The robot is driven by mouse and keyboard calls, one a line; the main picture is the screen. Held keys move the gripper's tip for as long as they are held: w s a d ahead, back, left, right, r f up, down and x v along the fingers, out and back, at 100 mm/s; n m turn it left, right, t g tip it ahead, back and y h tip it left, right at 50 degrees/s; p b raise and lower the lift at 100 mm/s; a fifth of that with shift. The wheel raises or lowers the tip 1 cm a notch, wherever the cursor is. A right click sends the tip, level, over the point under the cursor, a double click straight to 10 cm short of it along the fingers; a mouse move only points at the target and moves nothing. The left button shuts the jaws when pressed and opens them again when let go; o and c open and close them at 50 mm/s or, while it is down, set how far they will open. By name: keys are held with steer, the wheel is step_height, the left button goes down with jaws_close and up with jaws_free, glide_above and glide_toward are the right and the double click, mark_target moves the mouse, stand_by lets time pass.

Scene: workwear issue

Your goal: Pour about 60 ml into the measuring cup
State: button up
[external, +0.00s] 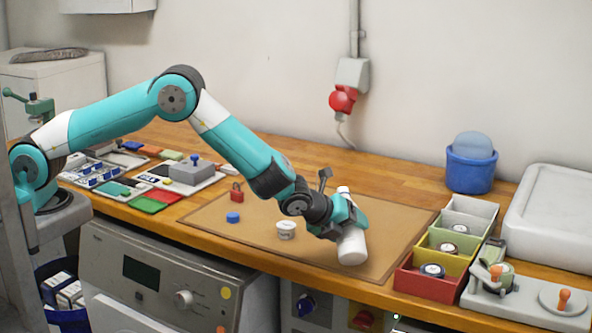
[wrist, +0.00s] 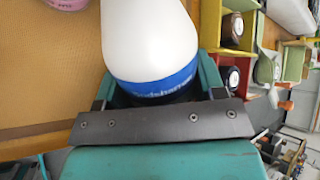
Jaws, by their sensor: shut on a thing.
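My gripper (external: 340,215) is shut on a white bottle (external: 351,247) over the right part of the brown mat. The bottle leans slightly in the external view; I cannot tell whether it touches the mat. In the wrist view the bottle (wrist: 150,35) has a blue band with lettering, between my gripper's two fingers (wrist: 158,88). A small white cup-like vessel with dark marks (external: 286,231), likely the measuring cup, stands on the mat left of my gripper. Its contents cannot be made out. A blue cap (external: 233,217) lies farther left.
The brown mat (external: 395,240) has free room behind the bottle. Colored trays (external: 153,200) lie at the left.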

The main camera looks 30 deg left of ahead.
steer(key=shift+w+a+r+m+t+y+b, duration=0.3)
steer(key=shift+w+m+t+b, duration=0.2)
steer(key=shift+t, duration=0.4)
steer(key=shift+w+a+r+m+t+y+b, duration=0.15)
steer(key=shift+w+r+m+t+y+b, duration=0.1)
steer(key=shift+m+t+b, duration=0.2)
steer(key=shift+w+a+r+m+t+y+b, duration=0.15)
steer(key=shift+m+t+y+b, duration=0.15)
steer(key=shift+t, duration=0.25)
steer(key=shift+s+f+m+t+b, duration=0.1)
steer(key=shift+m+t+b, duration=0.15)
steer(key=shift+t+b, duration=0.2)
steer(key=shift+m+t+y+b, duration=0.25)
steer(key=shift+m+t+b, duration=0.55)
steer(key=shift+t+b, duration=0.25)
steer(key=shift+m+t+b, duration=0.8)
steer(key=shift+b, duration=0.25)
steer(key=shift+r, duration=0.3)
